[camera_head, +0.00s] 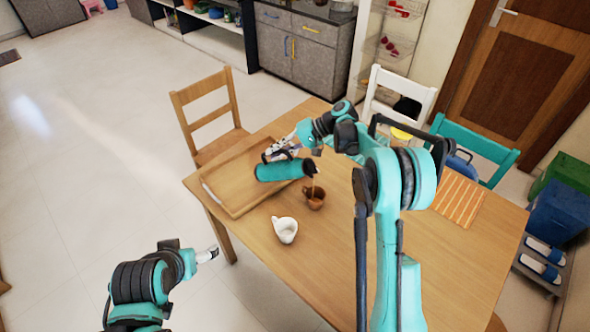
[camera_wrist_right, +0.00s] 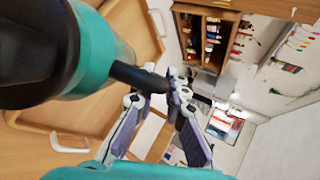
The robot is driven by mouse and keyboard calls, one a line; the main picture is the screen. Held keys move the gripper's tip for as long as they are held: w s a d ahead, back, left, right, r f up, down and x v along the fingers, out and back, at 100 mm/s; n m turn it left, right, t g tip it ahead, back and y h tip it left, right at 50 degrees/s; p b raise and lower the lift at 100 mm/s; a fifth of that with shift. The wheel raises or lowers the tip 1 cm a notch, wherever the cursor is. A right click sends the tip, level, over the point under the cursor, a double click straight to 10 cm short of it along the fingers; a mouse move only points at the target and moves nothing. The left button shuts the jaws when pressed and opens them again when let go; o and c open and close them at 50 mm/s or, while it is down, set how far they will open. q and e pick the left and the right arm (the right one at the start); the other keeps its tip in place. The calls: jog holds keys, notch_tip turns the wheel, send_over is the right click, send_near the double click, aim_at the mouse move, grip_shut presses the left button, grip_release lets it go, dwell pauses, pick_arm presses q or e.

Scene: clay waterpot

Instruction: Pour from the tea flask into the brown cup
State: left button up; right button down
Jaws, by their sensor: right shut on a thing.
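The teal tea flask (camera_head: 282,170) with black ends is tilted nearly flat above the wooden table. My right gripper (camera_head: 278,150) is shut on it from above. The flask's black mouth points right, over the brown cup (camera_head: 315,200). A thin brown stream runs from the mouth down to the cup, which stands upright on the table. In the right wrist view the flask (camera_wrist_right: 95,70) fills the upper left, with its black handle between the fingers (camera_wrist_right: 165,82). My left gripper (camera_head: 208,255) is empty, off the table's front left; its opening is unclear.
A wooden tray (camera_head: 222,198) lies left, partly under the flask. An orange striped mat (camera_head: 458,195) lies at the right. Wooden, white and teal chairs surround the table (camera_head: 335,262).

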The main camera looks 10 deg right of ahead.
jog(key=shift+s+d+f+t+y+b, duration=0.25)
jog(key=shift+y+b, duration=0.25)
jog(key=shift+b, duration=0.5)
dwell(1.9)
dwell(0.4)
